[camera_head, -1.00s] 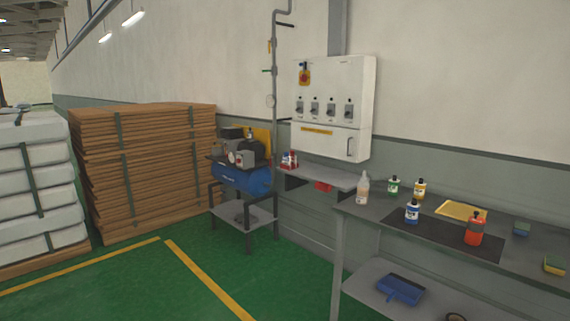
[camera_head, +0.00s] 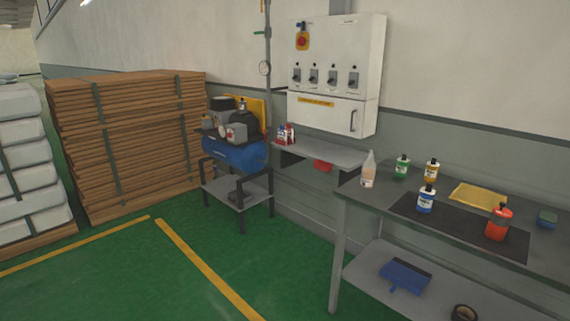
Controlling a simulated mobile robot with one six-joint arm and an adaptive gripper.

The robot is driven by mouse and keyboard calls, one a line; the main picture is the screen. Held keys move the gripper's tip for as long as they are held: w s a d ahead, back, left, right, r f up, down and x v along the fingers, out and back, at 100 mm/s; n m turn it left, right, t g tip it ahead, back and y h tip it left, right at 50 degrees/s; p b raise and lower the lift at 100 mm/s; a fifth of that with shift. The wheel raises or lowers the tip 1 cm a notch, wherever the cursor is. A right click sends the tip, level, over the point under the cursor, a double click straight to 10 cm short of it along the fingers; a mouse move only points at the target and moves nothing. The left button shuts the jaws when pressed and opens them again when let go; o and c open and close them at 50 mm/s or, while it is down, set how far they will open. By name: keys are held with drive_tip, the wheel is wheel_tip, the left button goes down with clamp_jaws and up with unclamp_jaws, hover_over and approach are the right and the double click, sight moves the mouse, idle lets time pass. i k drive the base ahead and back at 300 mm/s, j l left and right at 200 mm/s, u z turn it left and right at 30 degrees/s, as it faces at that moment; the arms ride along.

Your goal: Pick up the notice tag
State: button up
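I cannot clearly make out the notice tag. Small red-and-white items (camera_head: 286,135) stand at the left end of a narrow wall shelf (camera_head: 330,152); at this size I cannot tell whether one is the tag. A red object (camera_head: 322,166) shows just under that shelf. My gripper is not in view.
A grey workbench (camera_head: 375,206) at the right holds several bottles, a yellow cloth (camera_head: 478,196) and a black mat (camera_head: 470,239); a blue dustpan (camera_head: 405,275) lies below. A blue compressor (camera_head: 234,153) stands beside stacked brown sheets (camera_head: 130,145). Green floor (camera_head: 110,275) is open at front left.

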sight(283, 134)
drive_tip(key=i+u, duration=0.15)
drive_tip(key=i, duration=0.35)
drive_tip(key=i+u, duration=0.1)
drive_tip(key=i, duration=0.4)
drive_tip(key=i+u, duration=0.15)
drive_tip(key=i, duration=0.35)
drive_tip(key=i+l+u, duration=0.1)
drive_tip(key=i, duration=0.4)
drive_tip(key=i+l+u, duration=0.15)
drive_tip(key=i, duration=0.35)
drive_tip(key=i+l, duration=0.3)
drive_tip(key=i, duration=0.2)
drive_tip(key=i+l, duration=0.25)
drive_tip(key=i, duration=0.3)
drive_tip(key=i+l+u, duration=0.1)
drive_tip(key=i+l, duration=0.2)
drive_tip(key=i, duration=0.2)
drive_tip(key=i+l, duration=0.3)
drive_tip(key=i, duration=0.25)
drive_tip(key=i+l+u, duration=0.1)
drive_tip(key=l, duration=0.2)
